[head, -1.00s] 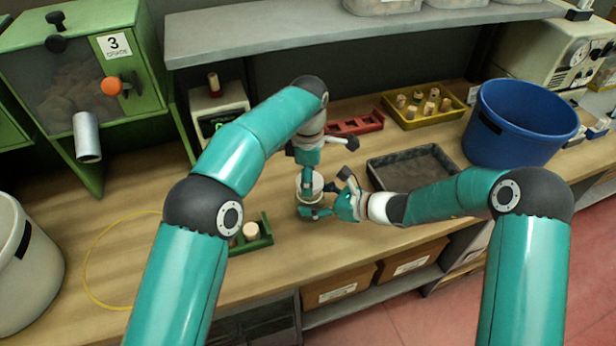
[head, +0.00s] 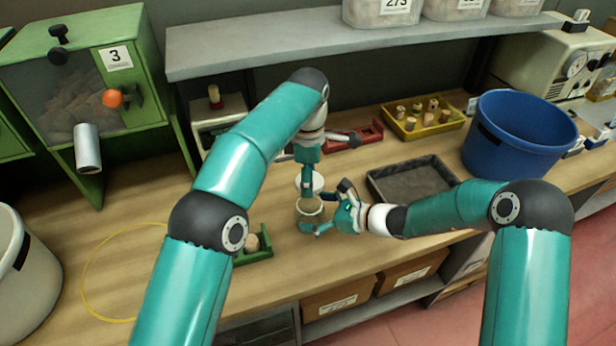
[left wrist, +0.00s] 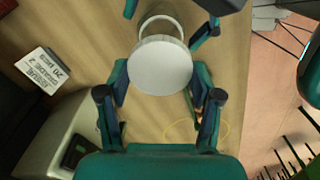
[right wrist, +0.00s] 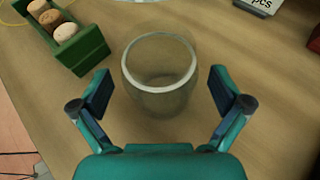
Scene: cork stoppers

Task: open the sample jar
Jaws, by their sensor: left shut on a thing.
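The sample jar is a clear glass jar (right wrist: 160,100) standing on the bench with its mouth uncovered in the right wrist view. It also shows in the head view (head: 310,219). Its white round lid (left wrist: 160,66) is off the jar, held by my left gripper (left wrist: 160,88), which is shut on it. In the head view the lid (head: 314,181) appears just behind and above the jar's rim. My right gripper (right wrist: 160,92) is open, with a finger on each side of the jar and small gaps visible. Its fingers are partly hard to make out in the head view (head: 328,211).
A green rack (right wrist: 82,50) with corks stands close to the jar. A dark grey tray (head: 410,182), a red rack (head: 368,133), a yellow tray (head: 440,130) and a blue bucket (head: 520,135) lie to the right. A yellow loop (head: 85,270) lies on clear bench at left.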

